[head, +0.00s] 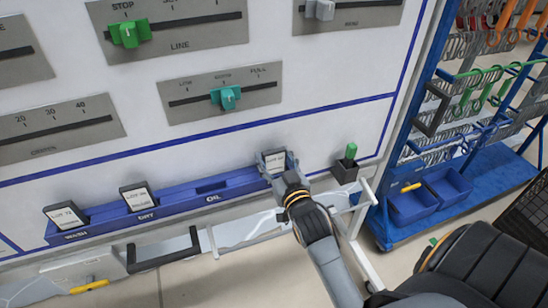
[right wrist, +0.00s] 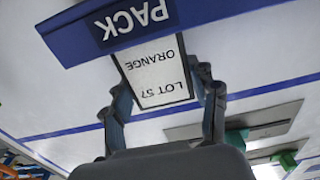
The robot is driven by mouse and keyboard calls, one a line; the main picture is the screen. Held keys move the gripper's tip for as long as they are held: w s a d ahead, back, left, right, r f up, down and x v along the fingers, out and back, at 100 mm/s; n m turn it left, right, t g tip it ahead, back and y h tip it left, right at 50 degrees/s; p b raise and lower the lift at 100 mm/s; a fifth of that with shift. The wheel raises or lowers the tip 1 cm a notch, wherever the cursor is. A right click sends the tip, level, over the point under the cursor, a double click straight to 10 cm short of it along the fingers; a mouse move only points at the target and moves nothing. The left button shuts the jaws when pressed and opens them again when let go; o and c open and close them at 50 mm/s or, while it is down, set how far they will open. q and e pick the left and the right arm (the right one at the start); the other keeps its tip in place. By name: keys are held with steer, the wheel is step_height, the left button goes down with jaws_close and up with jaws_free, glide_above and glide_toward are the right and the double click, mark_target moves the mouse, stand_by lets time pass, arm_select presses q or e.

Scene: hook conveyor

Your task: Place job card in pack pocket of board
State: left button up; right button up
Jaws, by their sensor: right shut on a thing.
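The job card (head: 275,161), white with a dark frame, is held in my right gripper (head: 279,168) at the right end of the blue pocket rail. In the right wrist view the card (right wrist: 158,80) reads LOT 57 ORANGE, upside down. My right gripper (right wrist: 160,90) is shut on its two side edges. The card's far end is hidden behind the front of the pack pocket (right wrist: 115,22); how deep it sits I cannot tell. The board (head: 130,95) is a white panel. My left gripper is not in view.
Cards stand in the wash pocket (head: 66,218) and dry pocket (head: 138,197); the oil pocket (head: 211,187) looks empty. Above are sliders with green (head: 129,34) and teal (head: 226,97) knobs. A dark holder (head: 345,171) is right of the rail; a blue rack (head: 450,165) stands beyond.

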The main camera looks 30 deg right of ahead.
steer(key=o, duration=1.1)
steer(key=shift+w, duration=0.1)
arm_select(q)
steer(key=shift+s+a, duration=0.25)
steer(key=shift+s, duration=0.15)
arm_select(e)
steer(key=shift+o, duration=0.2)
steer(key=shift+r, duration=0.2)
steer(key=shift+s+a+f, duration=0.1)
steer(key=shift+s+f, duration=0.05)
steer(key=shift+s, duration=0.2)
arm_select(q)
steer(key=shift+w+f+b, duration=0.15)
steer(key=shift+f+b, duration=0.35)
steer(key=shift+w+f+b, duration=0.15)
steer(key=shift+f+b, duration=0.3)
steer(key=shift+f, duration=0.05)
arm_select(e)
steer(key=v, duration=1.1)
steer(key=shift+s, duration=0.2)
steer(key=shift+a, duration=0.1)
